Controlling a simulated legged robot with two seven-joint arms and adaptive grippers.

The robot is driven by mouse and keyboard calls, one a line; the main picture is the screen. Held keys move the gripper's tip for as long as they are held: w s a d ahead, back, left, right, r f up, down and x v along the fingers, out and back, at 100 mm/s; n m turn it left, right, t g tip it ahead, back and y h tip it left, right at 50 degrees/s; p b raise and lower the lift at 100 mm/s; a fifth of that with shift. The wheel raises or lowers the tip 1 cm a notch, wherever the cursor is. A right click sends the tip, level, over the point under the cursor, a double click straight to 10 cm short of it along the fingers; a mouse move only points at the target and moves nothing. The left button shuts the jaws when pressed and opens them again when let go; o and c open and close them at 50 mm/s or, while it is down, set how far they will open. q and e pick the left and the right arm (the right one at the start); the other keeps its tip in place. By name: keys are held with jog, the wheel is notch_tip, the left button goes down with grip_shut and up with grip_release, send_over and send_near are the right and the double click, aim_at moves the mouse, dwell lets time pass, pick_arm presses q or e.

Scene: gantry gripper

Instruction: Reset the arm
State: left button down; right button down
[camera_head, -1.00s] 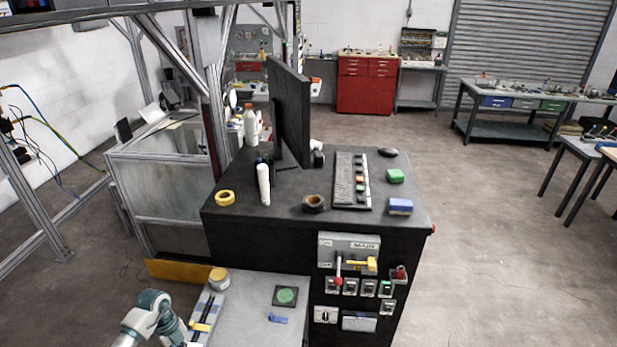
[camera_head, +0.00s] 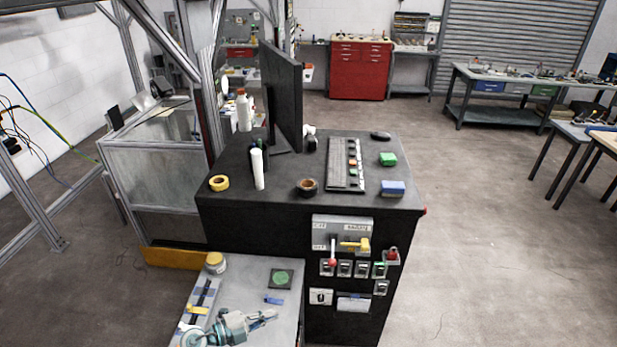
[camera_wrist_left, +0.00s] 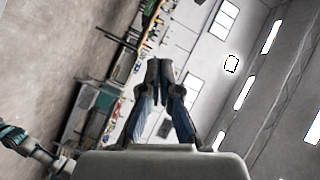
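My left gripper (camera_head: 268,318) is low in the head view, in front of the black cabinet and over the grey side table (camera_head: 238,280), with its fingers pointing right. In the left wrist view the gripper (camera_wrist_left: 160,72) has its fingertips together, with nothing visible between them. It points out toward the open room. My right gripper is not in view. The gripper is apart from both.
The side table holds a green pad (camera_head: 282,278), a small blue piece (camera_head: 274,300) and a yellow-lidded jar (camera_head: 215,262). The black cabinet top (camera_head: 290,208) carries a monitor (camera_head: 281,95), keyboard (camera_head: 345,165) and tape rolls. Floor (camera_head: 500,260) to the right is clear.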

pick_arm(q)
jog(key=a+r+n+t+y, duration=0.55)
jog(key=n+t+y, duration=0.45)
jog(key=n, duration=0.4)
jog(key=s+a+f+n+g+y, duration=0.2)
jog(key=s+a+f+n+y, duration=0.35)
jog(key=a+f+n, duration=0.2)
jog(key=s+d+f+n+g, duration=0.1)
jog(key=s+f+g, duration=0.3)
jog(key=s, duration=0.3)
jog(key=s+d+f+g+h, duration=0.1)
jog(key=s+f+g, duration=0.3)
jog(key=s, duration=0.3)
jog(key=s+d+f+n+g, duration=0.1)
jog(key=s+f+g, duration=0.3)
jog(key=s, duration=0.4)
notch_tip(320, 180, down, 26)
jog(key=s+g, duration=0.2)
jog(key=s+a+f+g+b, duration=0.1)
jog(key=s+a+f, duration=0.2)
jog(key=s+f, duration=1.5)
